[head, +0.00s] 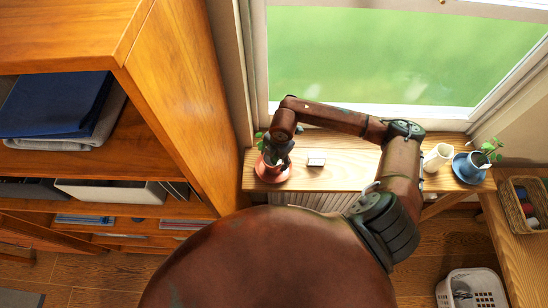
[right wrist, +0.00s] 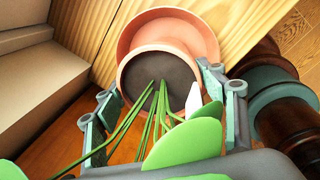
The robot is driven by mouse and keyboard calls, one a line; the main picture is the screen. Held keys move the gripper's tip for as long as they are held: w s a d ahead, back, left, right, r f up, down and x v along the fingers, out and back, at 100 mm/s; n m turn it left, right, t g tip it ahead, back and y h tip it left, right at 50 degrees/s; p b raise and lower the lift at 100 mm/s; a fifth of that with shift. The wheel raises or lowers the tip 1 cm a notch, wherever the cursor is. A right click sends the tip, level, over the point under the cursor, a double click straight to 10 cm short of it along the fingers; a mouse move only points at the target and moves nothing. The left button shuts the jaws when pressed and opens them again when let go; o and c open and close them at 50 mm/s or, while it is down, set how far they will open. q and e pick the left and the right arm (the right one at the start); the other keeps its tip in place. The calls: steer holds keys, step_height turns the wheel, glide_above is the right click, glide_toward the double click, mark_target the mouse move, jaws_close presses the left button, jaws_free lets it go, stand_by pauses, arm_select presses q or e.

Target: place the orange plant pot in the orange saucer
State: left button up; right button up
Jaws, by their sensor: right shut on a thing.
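The orange plant pot (right wrist: 128,72), with dark soil and green stems, sits between the two fingers of my right gripper (right wrist: 162,98) in the right wrist view. The fingers are shut on its sides. The orange saucer (right wrist: 150,24) shows behind and around the far side of the pot; its near side is hidden. In the head view the saucer (head: 261,176) lies on the wooden sill shelf, with the pot (head: 283,168) over it under my right gripper (head: 277,154). I cannot tell whether the pot touches the saucer. My left gripper is not in view.
A small pale block (head: 316,160) lies right of the saucer. A cream jug (head: 437,157) and a blue saucer (head: 463,172) with a potted plant stand at the shelf's right. The wooden cabinet (head: 180,90) rises close on the left. The window (head: 370,60) is behind.

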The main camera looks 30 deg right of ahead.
steer(key=shift+f, duration=0.15)
steer(key=o, duration=1.7)
steer(key=shift+c, duration=0.2)
steer(key=shift+r, duration=0.65)
step_height(320, 180, up, 11)
steer(key=s+b, duration=0.1)
steer(key=b, duration=0.1)
steer(key=shift+s+d, duration=0.25)
steer(key=shift+s, duration=0.15)
